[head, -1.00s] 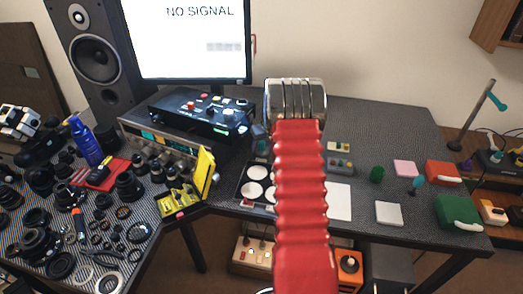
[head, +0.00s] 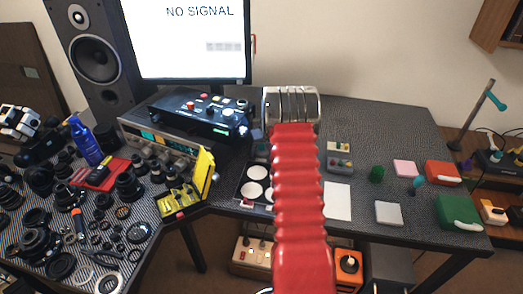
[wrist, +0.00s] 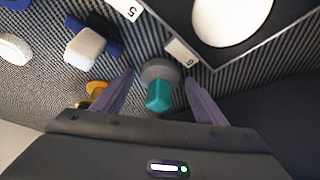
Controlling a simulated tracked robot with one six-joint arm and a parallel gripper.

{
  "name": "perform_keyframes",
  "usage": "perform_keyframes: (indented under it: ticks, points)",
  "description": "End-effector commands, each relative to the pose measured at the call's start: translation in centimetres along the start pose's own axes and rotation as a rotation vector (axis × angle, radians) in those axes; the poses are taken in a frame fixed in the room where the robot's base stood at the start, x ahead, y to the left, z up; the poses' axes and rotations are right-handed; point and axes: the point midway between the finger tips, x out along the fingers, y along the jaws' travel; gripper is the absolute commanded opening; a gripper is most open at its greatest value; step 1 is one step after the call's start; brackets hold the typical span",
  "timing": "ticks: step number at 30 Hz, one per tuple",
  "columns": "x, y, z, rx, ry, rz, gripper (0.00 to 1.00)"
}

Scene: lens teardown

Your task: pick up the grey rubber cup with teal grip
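The grey rubber cup (wrist: 161,71) with its teal grip (wrist: 158,97) shows in the wrist view, on the dark ribbed mat. The teal grip points toward my gripper's body. My gripper (wrist: 160,77) is open, with one finger on each side of the cup. A small gap seems to remain on both sides; contact cannot be made out. In the head view my red arm stands in front, and I cannot make out the cup or the fingers there.
A black tray with white discs (head: 240,192) lies close by; its edge (wrist: 222,68) is just right of the cup in the wrist view. A white-and-blue block (wrist: 84,48) and an orange piece (wrist: 96,90) lie left. A yellow box (head: 182,200) stands left of my arm.

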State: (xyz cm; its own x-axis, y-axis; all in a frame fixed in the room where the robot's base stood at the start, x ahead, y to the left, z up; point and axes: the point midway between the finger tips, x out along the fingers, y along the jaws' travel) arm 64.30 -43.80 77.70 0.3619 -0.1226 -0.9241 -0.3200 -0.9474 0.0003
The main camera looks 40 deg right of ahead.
Motion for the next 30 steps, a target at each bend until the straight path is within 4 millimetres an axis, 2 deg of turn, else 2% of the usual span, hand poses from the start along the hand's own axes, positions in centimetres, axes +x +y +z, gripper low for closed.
perform_keyframes:
  ticks: [2,16,25,30]
  points:
    - [0.0,0.0,0.0,0.0,0.0,0.0,0.6]
    - [0.0,0.0,0.0,0.0,0.0,0.0,0.27]
    - [-0.2,0.1,-0.1,0.0,0.001,0.0,0.26]
    - [-1.2,0.4,-0.3,0.0,0.003,0.001,0.26]
